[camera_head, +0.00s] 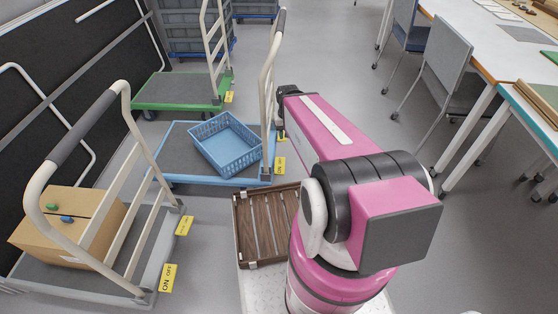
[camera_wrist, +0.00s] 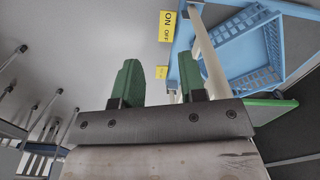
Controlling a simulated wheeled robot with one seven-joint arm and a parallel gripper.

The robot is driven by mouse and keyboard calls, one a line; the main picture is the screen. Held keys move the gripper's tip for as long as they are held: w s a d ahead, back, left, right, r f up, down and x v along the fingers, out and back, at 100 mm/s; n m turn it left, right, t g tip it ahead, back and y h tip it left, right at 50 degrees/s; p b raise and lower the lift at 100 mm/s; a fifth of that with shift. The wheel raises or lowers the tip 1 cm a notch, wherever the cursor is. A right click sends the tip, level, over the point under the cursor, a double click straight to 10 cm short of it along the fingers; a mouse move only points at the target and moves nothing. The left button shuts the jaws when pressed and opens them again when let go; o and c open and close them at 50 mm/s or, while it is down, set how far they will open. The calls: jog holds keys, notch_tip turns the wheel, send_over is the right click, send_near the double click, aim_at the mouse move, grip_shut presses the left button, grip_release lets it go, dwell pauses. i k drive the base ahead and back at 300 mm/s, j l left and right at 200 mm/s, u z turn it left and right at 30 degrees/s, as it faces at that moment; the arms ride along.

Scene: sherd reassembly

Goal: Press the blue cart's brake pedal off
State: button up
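The blue cart (camera_head: 183,142) stands left of my arm in the head view, with a pale handle frame at its right end and a blue basket (camera_head: 226,143) on its deck. In the wrist view its blue frame (camera_wrist: 183,35) is at the upper right. I cannot clearly make out the brake pedal. My gripper (camera_wrist: 158,82) has two green fingers apart, with nothing held between them. The fingers point towards the floor near the cart's handle end. In the head view my arm hides them.
A green cart (camera_head: 165,92) stands behind the blue one. A grey cart (camera_head: 50,275) with a cardboard box (camera_head: 72,225) is at front left. A brown slatted tray (camera_head: 258,225) lies beside my arm. Chairs and tables are on the right; floor between is clear.

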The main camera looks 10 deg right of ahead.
aim_at(280, 165)
jog(key=l+u, duration=0.15)
jog(key=l, duration=1.1)
jog(key=k, duration=0.05)
